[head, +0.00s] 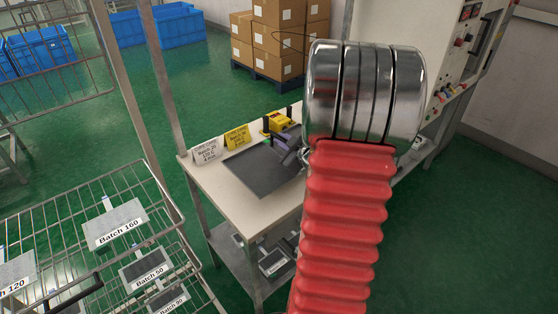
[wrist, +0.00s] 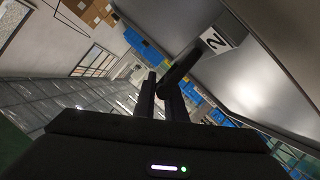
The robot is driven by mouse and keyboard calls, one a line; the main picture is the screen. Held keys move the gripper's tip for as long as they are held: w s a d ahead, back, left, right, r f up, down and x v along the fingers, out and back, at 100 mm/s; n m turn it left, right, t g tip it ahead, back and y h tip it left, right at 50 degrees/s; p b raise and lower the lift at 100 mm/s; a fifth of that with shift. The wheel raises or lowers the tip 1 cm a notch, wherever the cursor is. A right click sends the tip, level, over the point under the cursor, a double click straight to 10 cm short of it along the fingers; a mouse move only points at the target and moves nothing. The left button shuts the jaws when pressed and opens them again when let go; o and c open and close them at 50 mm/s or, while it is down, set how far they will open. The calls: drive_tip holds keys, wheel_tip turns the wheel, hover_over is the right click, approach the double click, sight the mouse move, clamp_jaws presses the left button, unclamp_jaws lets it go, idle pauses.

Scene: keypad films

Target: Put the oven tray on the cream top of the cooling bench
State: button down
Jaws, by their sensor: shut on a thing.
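In the wrist view my gripper (wrist: 163,88) has its dark fingers shut on a black handle-like piece. That piece runs up to a white label with a "2" on a large grey metal sheet, which I take for the oven tray (wrist: 262,85). The tray fills the upper right, close to the camera and slanted in the picture. The bench with the cream top (head: 252,207) stands left of my arm. A dark grey flat panel (head: 258,174) lies on that top; I cannot tell its height.
Lettered cards (head: 204,150) and a yellow device (head: 277,122) stand along the bench's back edge. A wire rack (head: 120,262) with batch plates is at the front left, near a metal post. A control cabinet (head: 468,50) is at right. Bare cream top shows in front.

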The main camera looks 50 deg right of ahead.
sight(283, 153)
drive_tip(key=shift+f, duration=1.55)
drive_tip(key=shift+f, duration=0.15)
drive_tip(key=shift+f, duration=1.95)
drive_tip(key=c, duration=1.8)
unclamp_jaws()
drive_tip(key=shift+f, duration=0.1)
drive_tip(key=v, duration=1.2)
